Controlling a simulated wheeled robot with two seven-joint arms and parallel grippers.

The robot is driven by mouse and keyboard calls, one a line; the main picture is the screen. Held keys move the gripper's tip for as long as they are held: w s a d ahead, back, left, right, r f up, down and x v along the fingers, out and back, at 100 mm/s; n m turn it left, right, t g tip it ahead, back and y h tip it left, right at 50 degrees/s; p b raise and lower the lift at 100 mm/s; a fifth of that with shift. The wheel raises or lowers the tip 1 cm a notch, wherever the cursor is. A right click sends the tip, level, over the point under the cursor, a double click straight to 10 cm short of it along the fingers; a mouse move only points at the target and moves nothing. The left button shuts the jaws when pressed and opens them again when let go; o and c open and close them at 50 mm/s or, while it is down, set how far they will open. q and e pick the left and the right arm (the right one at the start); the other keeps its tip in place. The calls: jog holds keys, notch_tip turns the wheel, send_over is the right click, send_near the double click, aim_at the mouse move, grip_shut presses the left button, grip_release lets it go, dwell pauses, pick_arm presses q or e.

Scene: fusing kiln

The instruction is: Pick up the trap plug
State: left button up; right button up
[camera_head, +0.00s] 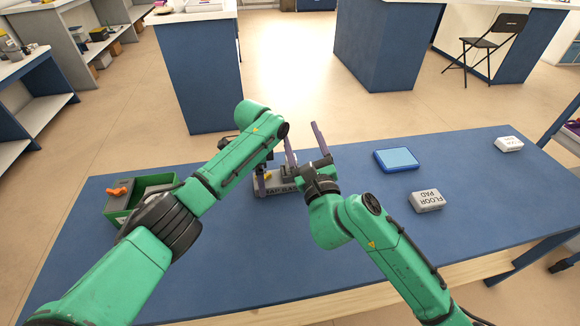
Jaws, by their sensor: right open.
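A grey block with partly covered lettering that reads like "AP BAS" (282,188) lies on the blue table between my two grippers. A small yellow bit (268,177) and grey parts show on top of it. I cannot tell for sure which piece is the trap plug. My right gripper (303,138) is open, its two purple fingers apart and pointing away over the table, with nothing visible between them. My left gripper (262,174) is at the block's left end, a purple finger pointing down; its own arm hides much of it.
A green bin (118,212) with an orange item (118,191) stands at the left. A blue pad (396,160), a white "FLOOR PAD" block (427,201) and another white block (508,144) lie at the right. The blue table (475,185) has free room around them.

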jog(key=f+m, duration=0.1)
jog(key=f, duration=0.3)
jog(key=s+f+m+g+h, duration=0.1)
jog(key=f+m, duration=0.1)
jog(key=f, duration=0.2)
jog(key=s+f+m+g+h, duration=0.1)
jog(key=f, duration=0.3)
jog(key=shift+a+f+m, duration=0.2)
jog(key=shift+a+m, duration=0.1)
jog(key=shift+a, duration=0.1)
jog(key=x, duration=0.7)
jog(key=shift+w+a+r, duration=0.1)
jog(key=shift+w+r, duration=0.15)
jog(key=shift+r, duration=0.05)
grip_shut()
